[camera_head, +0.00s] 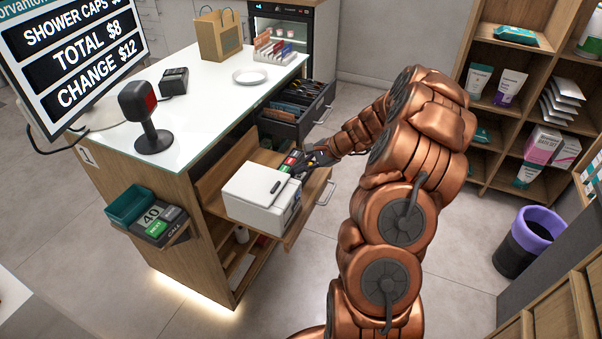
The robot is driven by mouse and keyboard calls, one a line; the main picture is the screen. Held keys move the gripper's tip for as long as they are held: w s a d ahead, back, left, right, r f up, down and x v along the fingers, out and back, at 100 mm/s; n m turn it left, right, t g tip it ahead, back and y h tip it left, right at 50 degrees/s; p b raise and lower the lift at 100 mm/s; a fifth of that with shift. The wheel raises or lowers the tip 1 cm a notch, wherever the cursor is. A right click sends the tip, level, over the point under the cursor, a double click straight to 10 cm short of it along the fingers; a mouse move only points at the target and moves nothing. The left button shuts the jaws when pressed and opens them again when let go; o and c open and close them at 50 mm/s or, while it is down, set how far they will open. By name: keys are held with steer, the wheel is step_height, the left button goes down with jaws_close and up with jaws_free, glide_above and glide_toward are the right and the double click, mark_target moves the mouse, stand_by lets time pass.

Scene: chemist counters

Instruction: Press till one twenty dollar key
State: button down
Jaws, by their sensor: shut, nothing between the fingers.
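A dark keypad with red and green keys (291,160) sits on the pull-out shelf, behind a white box-shaped device (262,197). My gripper (304,165) is shut and empty, with its dark fingers at the right side of this keypad. Whether the fingertips touch a key cannot be told, and the key labels are too small to read. The till screen (85,60) at the upper left reads total $8 and change $12. A small tag reading 1 (87,156) is on the counter's end.
An open cash drawer (318,118) juts out just behind my gripper. The white counter top (208,112) holds a scanner (146,118), a card terminal (174,81), a dish (250,76) and a paper bag (219,35).

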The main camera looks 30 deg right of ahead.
mark_target(303, 175)
steer(key=shift+r, duration=0.4)
steer(key=shift+r+p, duration=1.5)
steer(key=shift+r, duration=0.85)
